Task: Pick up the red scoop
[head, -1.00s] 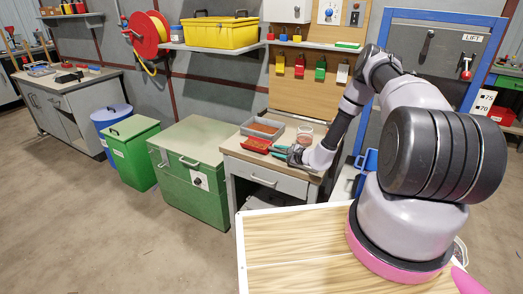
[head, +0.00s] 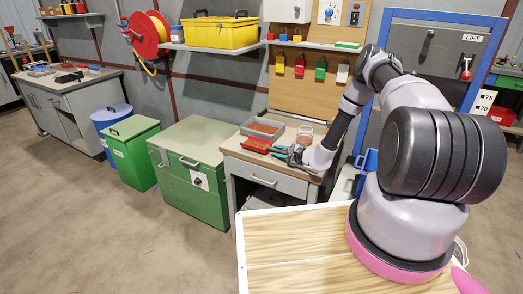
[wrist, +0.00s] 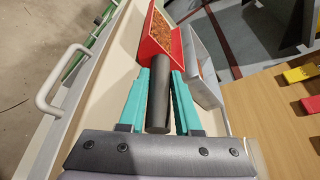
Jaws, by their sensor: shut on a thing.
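The red scoop (head: 256,146) is at the front part of the grey bench top, in front of the tray. In the wrist view its red pan (wrist: 151,50) holds brown-orange granules, and its dark handle (wrist: 159,95) points back towards my wrist. My gripper (head: 279,150) has teal fingers, one on each side of the handle; they also show in the wrist view (wrist: 160,78). It is shut on the handle. I cannot tell whether the scoop is clear of the bench top.
A grey tray (head: 279,139) with reddish-brown granules stands behind the scoop. A clear round container (head: 305,135) stands right of it. A green chest (head: 190,146) is left of the bench.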

